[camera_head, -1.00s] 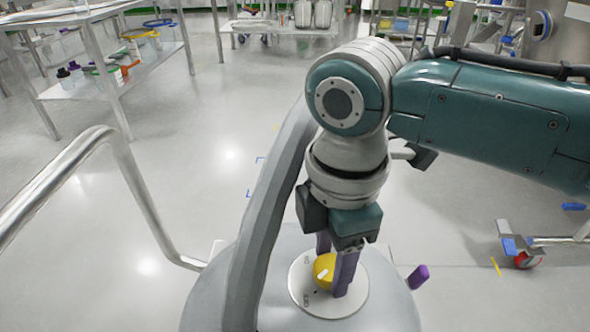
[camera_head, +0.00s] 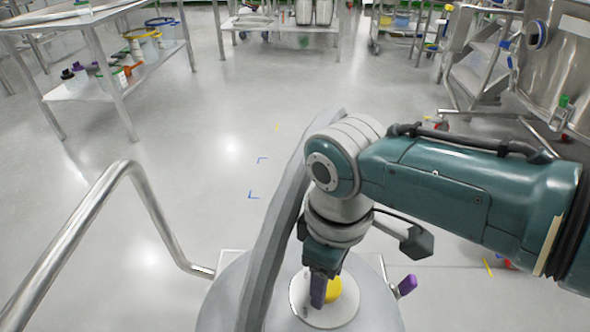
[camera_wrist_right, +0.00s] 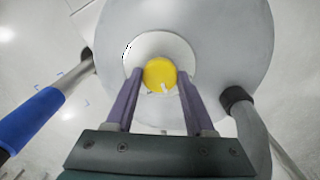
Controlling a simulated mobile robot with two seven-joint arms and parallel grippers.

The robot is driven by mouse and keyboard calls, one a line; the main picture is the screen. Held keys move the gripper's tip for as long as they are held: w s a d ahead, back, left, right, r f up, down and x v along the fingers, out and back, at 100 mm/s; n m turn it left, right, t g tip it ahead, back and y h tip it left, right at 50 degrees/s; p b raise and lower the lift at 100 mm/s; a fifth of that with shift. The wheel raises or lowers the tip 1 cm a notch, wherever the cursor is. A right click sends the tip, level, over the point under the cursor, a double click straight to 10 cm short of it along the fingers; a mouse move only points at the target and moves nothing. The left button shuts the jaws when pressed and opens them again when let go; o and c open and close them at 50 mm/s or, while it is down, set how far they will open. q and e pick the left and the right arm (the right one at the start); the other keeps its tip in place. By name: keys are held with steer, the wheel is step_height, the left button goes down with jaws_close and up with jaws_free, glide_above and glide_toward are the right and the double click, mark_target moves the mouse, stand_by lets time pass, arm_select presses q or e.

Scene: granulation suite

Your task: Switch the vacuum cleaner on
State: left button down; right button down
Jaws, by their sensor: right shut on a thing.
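The vacuum cleaner's grey round top (camera_head: 232,300) is at the bottom centre of the head view, and it also fills the middle of the right wrist view (camera_wrist_right: 235,60). A white round plate (camera_head: 345,312) on it carries a yellow knob (camera_head: 333,289). My right gripper (camera_head: 318,303) points down at the plate. In the right wrist view its two purple fingers stand on either side of the yellow knob (camera_wrist_right: 160,75), shut on it. The fingers partly hide the knob in the head view. My left gripper is in neither view.
A thick grey hose (camera_head: 275,235) arches up beside my right arm. A bent metal handle (camera_head: 130,170) stands at left. A purple-tipped lever (camera_head: 407,285) sits right of the plate. Steel tables (camera_head: 105,85) stand farther back, with open floor between.

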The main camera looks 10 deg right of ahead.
steer(key=m+p, duration=0.1)
steer(key=m, duration=0.3)
steer(key=shift+r+m, duration=0.1)
steer(key=shift+m, duration=0.2)
steer(key=shift+m+p, duration=0.45)
steer(key=shift+m, duration=1.45)
steer(key=shift+c, duration=1.3)
jaws_free()
step_height(320, 180, up, 10)
steer(key=p, duration=0.7)
steer(key=shift+p, duration=0.35)
